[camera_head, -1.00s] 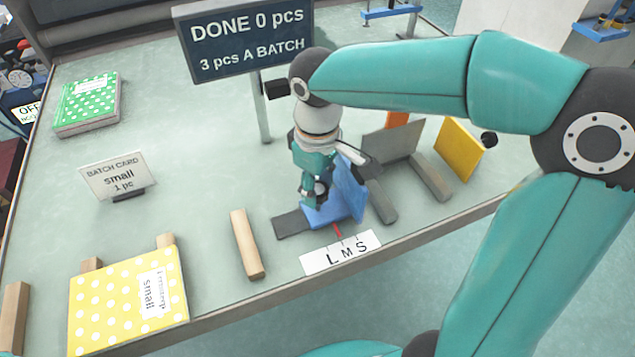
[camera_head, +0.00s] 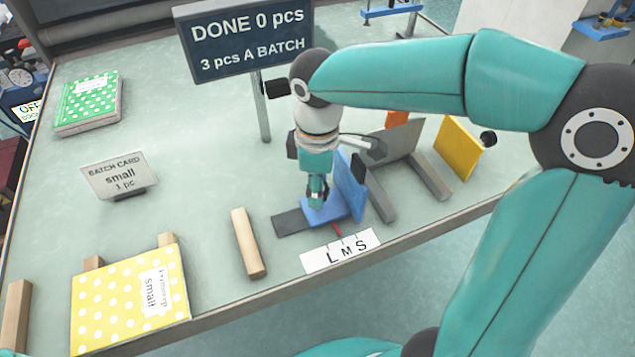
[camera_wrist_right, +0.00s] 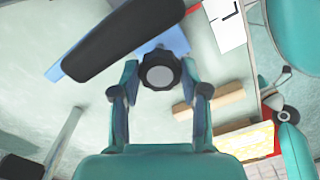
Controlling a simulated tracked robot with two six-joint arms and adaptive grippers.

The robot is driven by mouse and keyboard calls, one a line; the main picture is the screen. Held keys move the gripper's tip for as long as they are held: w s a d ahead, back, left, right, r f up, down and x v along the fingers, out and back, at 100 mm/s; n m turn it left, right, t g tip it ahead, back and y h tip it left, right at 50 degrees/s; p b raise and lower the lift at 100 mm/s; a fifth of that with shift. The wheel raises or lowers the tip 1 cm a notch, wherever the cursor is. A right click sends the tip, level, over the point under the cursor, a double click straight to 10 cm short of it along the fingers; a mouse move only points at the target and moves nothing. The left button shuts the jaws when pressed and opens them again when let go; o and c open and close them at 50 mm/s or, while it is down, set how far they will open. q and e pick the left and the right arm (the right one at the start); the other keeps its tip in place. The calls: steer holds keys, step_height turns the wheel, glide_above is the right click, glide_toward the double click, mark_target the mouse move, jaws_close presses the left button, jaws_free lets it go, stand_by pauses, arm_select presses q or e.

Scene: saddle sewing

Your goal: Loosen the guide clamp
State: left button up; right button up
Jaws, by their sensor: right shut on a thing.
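The blue guide (camera_head: 351,190) stands on the table near its front edge, with a flat blue base and an upright plate. Its clamp knob shows in the right wrist view as a dark lobed knob (camera_wrist_right: 160,75) with a pale round cap. My right gripper (camera_head: 317,194) points down over the blue base, its fingers shut on the knob from both sides. In the head view the gripper hides most of the knob. A red pointer (camera_head: 337,230) runs from the guide to a white card (camera_head: 312,263) marked L, M, S. My left gripper is not in view.
A batch card (camera_head: 120,176) reads small, 1 pc. A yellow dotted booklet (camera_head: 125,300), a green one (camera_head: 87,102) and a wooden bar (camera_head: 247,243) lie to the left. A sign (camera_head: 245,40) stands behind; grey and yellow (camera_head: 456,148) plates stand right.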

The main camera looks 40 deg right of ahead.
steer(key=o, duration=1.1)
steer(key=shift+o, duration=0.2)
step_height(320, 180, up, 12)
steer(key=shift+f, duration=0.1)
